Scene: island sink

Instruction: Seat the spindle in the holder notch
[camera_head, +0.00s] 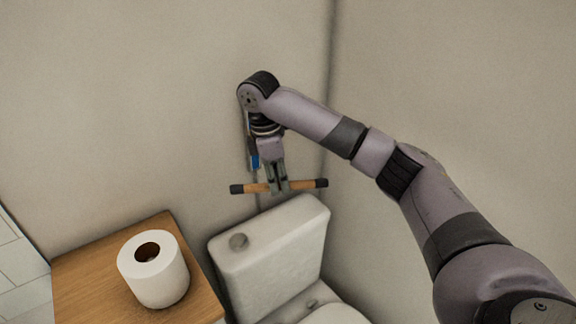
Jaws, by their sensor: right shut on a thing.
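The spindle (303,184) is a wooden-coloured rod with dark ends. It lies roughly level in the picture, above the toilet cistern. My right gripper (279,188) points down and is shut on the spindle near its middle. The spindle looks apart from the cistern lid, though I cannot tell the exact gap. A holder notch is not visible; it may be outside the view or hidden. My left gripper is not in view.
A wooden-topped cabinet (85,285) at the lower left bears a toilet paper roll (165,280). Bare walls meet in a corner behind my right arm.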

